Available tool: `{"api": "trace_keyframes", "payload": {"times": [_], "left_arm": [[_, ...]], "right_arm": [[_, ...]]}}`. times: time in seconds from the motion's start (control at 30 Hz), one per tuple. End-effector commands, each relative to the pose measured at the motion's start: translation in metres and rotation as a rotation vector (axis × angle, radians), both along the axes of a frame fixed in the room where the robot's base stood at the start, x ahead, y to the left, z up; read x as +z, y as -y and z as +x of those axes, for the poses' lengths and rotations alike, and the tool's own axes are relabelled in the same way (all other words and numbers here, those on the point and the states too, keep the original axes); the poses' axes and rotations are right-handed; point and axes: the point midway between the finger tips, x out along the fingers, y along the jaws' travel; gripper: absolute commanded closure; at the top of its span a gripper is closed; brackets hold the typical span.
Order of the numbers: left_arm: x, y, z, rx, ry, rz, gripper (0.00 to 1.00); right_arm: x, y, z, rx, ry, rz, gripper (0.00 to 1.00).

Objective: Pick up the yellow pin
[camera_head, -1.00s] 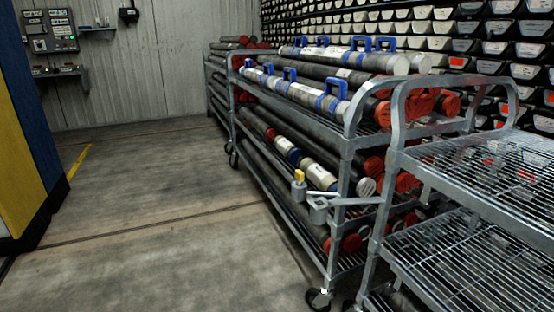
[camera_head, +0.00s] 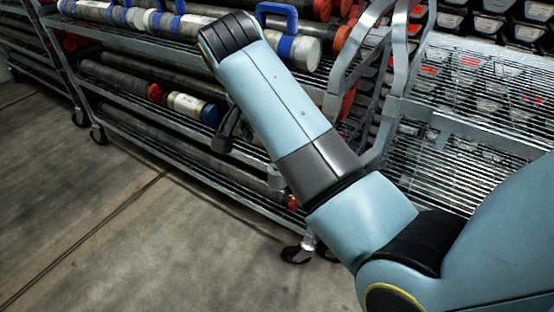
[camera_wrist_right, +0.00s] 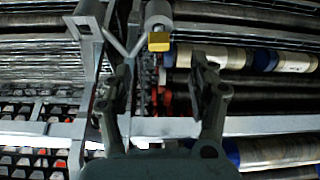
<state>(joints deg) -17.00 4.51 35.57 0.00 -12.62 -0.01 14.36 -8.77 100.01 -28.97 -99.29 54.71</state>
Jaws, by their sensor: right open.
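The yellow pin (camera_wrist_right: 159,41) shows in the right wrist view as a small yellow block at the end of a grey cylindrical fitting (camera_wrist_right: 158,16). In the head view my right arm hides it. My right gripper (camera_wrist_right: 162,72) is open and empty. In the wrist view the pin lies ahead of the gap between its fingers, apart from both. In the head view only a dark part of this gripper (camera_head: 228,130) shows beside the arm, in front of the cart. My left gripper is not in view.
A metal cart (camera_head: 180,126) holds long grey core tubes, some with red ends, and white tubes with blue handles (camera_head: 278,14). The concrete floor (camera_head: 110,220) at the left is clear.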

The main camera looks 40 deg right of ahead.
Motion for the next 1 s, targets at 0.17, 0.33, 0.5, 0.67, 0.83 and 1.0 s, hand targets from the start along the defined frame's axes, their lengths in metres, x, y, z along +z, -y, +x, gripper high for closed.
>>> {"api": "trace_keyframes", "payload": {"times": [0.17, 0.33, 0.5, 0.67, 0.83, 1.0], "left_arm": [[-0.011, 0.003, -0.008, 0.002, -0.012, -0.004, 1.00], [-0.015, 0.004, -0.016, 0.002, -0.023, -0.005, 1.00], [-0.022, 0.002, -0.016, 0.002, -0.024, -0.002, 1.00], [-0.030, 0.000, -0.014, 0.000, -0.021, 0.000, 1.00], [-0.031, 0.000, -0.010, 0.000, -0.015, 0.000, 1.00], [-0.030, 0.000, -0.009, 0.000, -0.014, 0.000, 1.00]], "right_arm": [[-0.029, 0.012, 0.004, -0.009, -0.005, -0.002, 0.40], [-0.045, 0.018, 0.008, -0.007, -0.002, 0.000, 0.40], [-0.062, 0.027, 0.013, -0.006, -0.005, -0.001, 0.40], [-0.084, 0.038, 0.018, -0.006, -0.004, 0.000, 0.40], [-0.092, 0.040, 0.020, -0.005, -0.002, 0.002, 0.40], [-0.091, 0.040, 0.020, -0.004, -0.002, 0.002, 0.40]]}}
